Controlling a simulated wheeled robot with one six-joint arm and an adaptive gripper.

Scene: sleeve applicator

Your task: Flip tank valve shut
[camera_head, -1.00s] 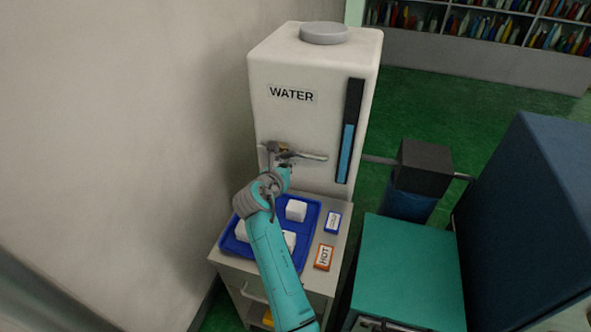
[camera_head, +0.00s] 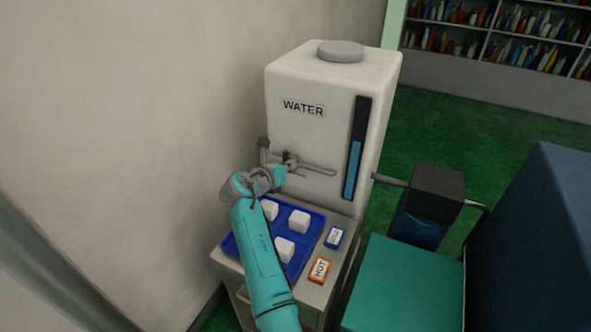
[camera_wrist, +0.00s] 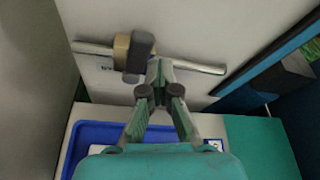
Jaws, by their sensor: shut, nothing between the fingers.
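The white water tank (camera_head: 310,130) stands against the wall, with a "WATER" label and a blue level gauge. Its valve (camera_head: 291,160) is low on the front, with a brass-coloured body on a horizontal metal pipe (camera_head: 318,168). In the wrist view, the brass body (camera_wrist: 121,48) sits on the pipe (camera_wrist: 197,64), with a dark grey lever (camera_wrist: 138,52) in front of it. My gripper (camera_head: 279,176) is shut and empty. Its fingertips (camera_wrist: 159,70) are just right of the lever in the wrist view. I cannot tell whether they touch it.
A blue tray (camera_head: 309,237) with white cubes (camera_head: 298,221) is on the cabinet below the valve. A blue-labelled card (camera_head: 334,237) and a "HOT" card (camera_head: 319,270) lie beside it. A teal surface (camera_head: 402,290) and a dark blue box (camera_head: 530,250) stand to the right.

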